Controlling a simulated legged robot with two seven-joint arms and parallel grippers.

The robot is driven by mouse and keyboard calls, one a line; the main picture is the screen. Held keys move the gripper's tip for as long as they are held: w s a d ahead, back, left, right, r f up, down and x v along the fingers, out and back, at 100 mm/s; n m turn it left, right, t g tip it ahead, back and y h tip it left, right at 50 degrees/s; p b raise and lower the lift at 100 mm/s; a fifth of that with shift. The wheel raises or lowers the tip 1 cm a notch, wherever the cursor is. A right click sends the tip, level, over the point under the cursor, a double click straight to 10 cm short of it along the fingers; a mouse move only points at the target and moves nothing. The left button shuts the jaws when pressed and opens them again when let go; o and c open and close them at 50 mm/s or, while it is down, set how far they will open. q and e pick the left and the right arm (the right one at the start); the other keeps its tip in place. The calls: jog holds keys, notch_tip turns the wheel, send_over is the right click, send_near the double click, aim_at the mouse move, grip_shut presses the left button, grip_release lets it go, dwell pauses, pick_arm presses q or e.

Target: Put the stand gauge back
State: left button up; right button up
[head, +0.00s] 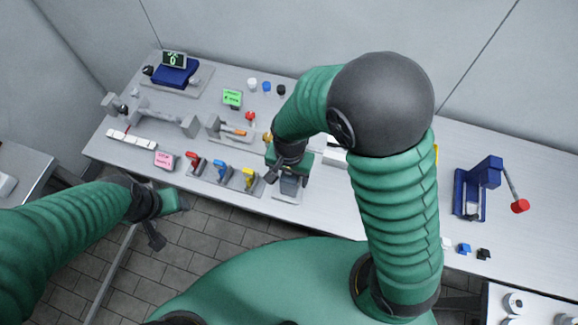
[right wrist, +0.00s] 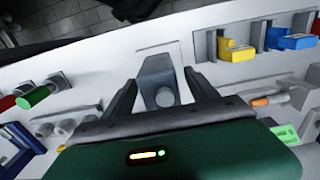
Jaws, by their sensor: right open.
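A dark grey block-like piece, apparently the stand gauge (head: 290,186), stands on a pale square plate (head: 287,197) at the table's front edge. In the right wrist view the grey piece (right wrist: 155,72) has a round, light end facing the camera. My right gripper (head: 288,165) is over it and hides part of it in the head view. Its two fingers (right wrist: 161,92) are apart, one on each side of the grey piece; I cannot tell whether they touch it. My left gripper (head: 165,217) is open and empty, off the table's front edge at left.
Red, blue and yellow-handled (head: 248,178) holders stand left of the plate. A blue press (head: 478,185) with a red-knobbed lever stands at right. My right arm hides the table's middle.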

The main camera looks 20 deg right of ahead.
jog(key=r, duration=0.8)
jog(key=shift+s+a, duration=0.1)
jog(key=shift+a, duration=0.3)
jog(key=shift+d+r, duration=0.1)
jog(key=shift+r, duration=0.25)
jog(key=s+d+n+t, duration=0.2)
jog(key=s+d+n, duration=0.1)
jog(key=d+n, duration=0.3)
jog(key=d, duration=0.2)
jog(key=shift+d+f+n+t, duration=0.3)
jog(key=shift+f+n, duration=0.05)
jog(key=shift+n, duration=0.05)
jog(key=shift+s+d, duration=0.1)
jog(key=shift+d, duration=0.2)
jog(key=shift+a, duration=0.2)
